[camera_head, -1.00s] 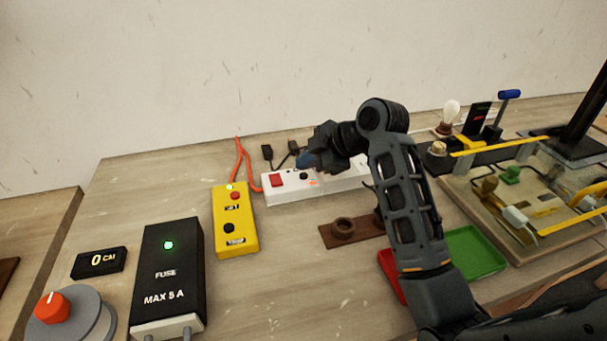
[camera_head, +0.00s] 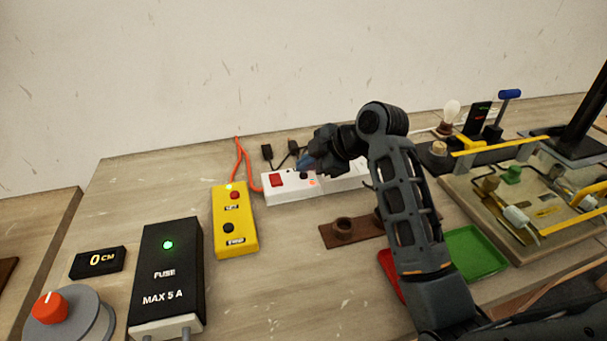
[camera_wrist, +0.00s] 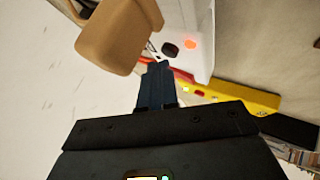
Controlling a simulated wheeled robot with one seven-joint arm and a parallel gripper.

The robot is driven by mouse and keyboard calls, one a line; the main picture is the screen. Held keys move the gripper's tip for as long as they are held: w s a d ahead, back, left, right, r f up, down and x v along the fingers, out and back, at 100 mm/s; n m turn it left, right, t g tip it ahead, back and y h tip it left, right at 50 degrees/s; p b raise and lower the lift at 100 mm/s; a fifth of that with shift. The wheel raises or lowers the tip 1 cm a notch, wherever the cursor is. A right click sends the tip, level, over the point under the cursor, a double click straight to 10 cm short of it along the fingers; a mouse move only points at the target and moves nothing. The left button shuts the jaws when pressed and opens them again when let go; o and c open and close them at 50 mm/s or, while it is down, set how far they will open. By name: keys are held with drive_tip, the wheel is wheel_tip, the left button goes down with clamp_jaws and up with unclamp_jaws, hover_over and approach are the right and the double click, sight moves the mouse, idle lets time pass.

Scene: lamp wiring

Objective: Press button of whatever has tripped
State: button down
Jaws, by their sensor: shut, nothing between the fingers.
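The white power strip (camera_head: 330,186) lies at the back of the bench, with a red switch (camera_head: 277,180), a black button (camera_head: 304,175) and a glowing orange-red light (camera_head: 312,183). In the wrist view the strip (camera_wrist: 196,15) shows its black button (camera_wrist: 170,50) and lit light (camera_wrist: 190,44). The yellow box (camera_head: 235,245) has a red button (camera_head: 234,195), a black button (camera_head: 229,228) and a pale lit lamp (camera_head: 229,187). The black fuse box (camera_head: 185,265) shows a green light (camera_head: 168,245). My gripper (camera_head: 304,163) is shut and empty, close above the strip near its black button; its fingertips (camera_wrist: 155,70) show below that button in the wrist view.
Black plugs (camera_head: 267,152) and an orange cable (camera_head: 239,160) lie behind the strip. A brown wooden holder (camera_head: 335,237), a green tray (camera_head: 475,255) and a red tray (camera_head: 390,266) are nearer. A tan object (camera_wrist: 115,35) sits close beside my fingers.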

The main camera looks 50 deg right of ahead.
drive_tip(key=shift+f, duration=0.4)
idle(0.3)
drive_tip(key=shift+r, duration=0.15)
drive_tip(key=shift+r+p, duration=0.5)
drive_tip(key=shift+r, duration=0.2)
drive_tip(key=shift+r+p, duration=2)
drive_tip(key=shift+r, duration=0.45)
